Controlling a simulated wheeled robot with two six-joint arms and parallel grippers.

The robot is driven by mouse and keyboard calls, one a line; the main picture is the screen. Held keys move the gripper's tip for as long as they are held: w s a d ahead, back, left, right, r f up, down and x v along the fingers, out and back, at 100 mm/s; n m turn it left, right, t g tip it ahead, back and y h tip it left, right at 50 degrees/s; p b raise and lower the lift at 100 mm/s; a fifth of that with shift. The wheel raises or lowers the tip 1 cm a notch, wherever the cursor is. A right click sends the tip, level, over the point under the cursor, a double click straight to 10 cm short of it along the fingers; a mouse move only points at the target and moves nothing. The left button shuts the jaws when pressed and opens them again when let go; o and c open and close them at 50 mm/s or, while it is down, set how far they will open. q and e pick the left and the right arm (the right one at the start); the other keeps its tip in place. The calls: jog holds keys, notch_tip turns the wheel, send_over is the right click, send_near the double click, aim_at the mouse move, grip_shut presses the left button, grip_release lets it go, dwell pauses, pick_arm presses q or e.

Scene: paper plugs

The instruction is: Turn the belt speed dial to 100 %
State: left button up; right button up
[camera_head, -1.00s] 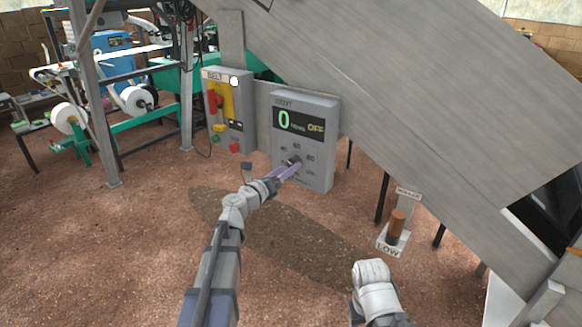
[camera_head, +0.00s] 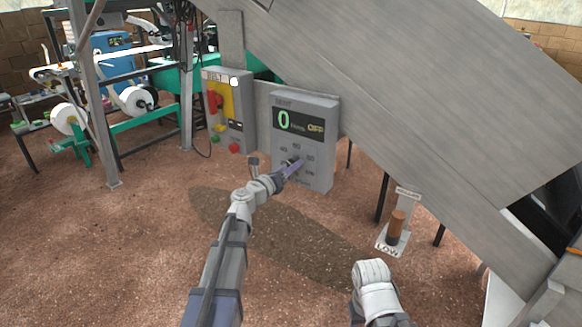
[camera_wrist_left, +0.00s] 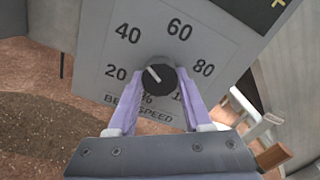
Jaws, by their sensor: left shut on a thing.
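The belt speed dial (camera_wrist_left: 160,76) is a round black knob on the front of a grey control box (camera_head: 318,182). In the left wrist view its white pointer line tilts to the upper left, between the 20 and 40 marks. The dial's lower labels are partly hidden by my fingers. My left gripper (camera_wrist_left: 160,80) has its two lilac fingers on either side of the knob and is shut on it. In the head view the left gripper (camera_head: 288,169) reaches the dial from the lower left. Only a white link of my right arm shows; its gripper is out of view.
The box's display (camera_head: 297,122) reads 0 and OFF. Left of it stands a BELT panel (camera_head: 241,110) with a red switch and colored buttons. An orange-brown lever (camera_head: 397,221) marked LOW stands lower right.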

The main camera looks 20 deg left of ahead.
pick_arm(q)
grip_shut()
